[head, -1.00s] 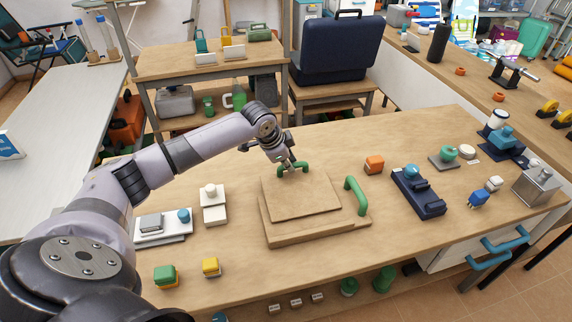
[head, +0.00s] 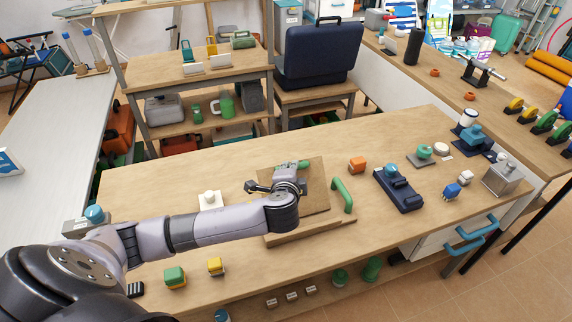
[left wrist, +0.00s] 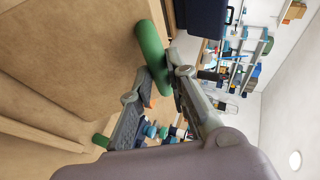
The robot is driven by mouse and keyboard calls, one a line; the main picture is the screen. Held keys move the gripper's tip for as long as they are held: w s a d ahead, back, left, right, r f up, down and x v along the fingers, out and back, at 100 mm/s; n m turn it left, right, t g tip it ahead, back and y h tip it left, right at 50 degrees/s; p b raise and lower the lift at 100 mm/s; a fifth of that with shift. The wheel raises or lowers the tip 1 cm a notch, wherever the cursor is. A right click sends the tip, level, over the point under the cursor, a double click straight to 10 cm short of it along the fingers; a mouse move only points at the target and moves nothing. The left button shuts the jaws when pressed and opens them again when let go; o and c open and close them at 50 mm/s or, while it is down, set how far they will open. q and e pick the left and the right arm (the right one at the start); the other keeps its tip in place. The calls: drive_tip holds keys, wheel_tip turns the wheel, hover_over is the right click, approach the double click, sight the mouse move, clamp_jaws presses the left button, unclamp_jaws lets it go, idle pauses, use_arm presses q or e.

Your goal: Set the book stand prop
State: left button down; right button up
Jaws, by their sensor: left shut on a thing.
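The book stand has a flat wooden base (head: 318,232) on the bench, with a wooden panel (head: 316,195) above it. The panel looks tilted up from the base, its far edge raised. A green handle (head: 296,164) is on the panel's far edge. My left gripper (head: 290,172) is shut on this handle, which also shows between its fingers in the left wrist view (left wrist: 152,52). A green bar (head: 342,194), apparently the prop, stands at the base's right side. My forearm hides the stand's left part. My right gripper is not in view.
An orange block (head: 357,164) and a dark blue fixture (head: 398,190) stand right of the stand. A white piece (head: 209,199) is to the left. Green and yellow blocks (head: 174,277) lie near the front edge. Bench behind the stand is mostly clear.

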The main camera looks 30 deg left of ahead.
use_arm(q)
drive_tip(key=shift+s+d+r+p, duration=0.25)
drive_tip(key=shift+s+d+p, duration=0.1)
drive_tip(key=shift+s+d, duration=0.8)
drive_tip(key=shift+w, duration=0.15)
drive_tip(key=c, duration=1.5)
unclamp_jaws()
drive_tip(key=shift+c, duration=0.2)
drive_tip(key=v, duration=1.2)
drive_tip(key=shift+f, duration=0.15)
drive_tip(key=shift+d, duration=0.1)
drive_tip(key=shift+c, duration=0.3)
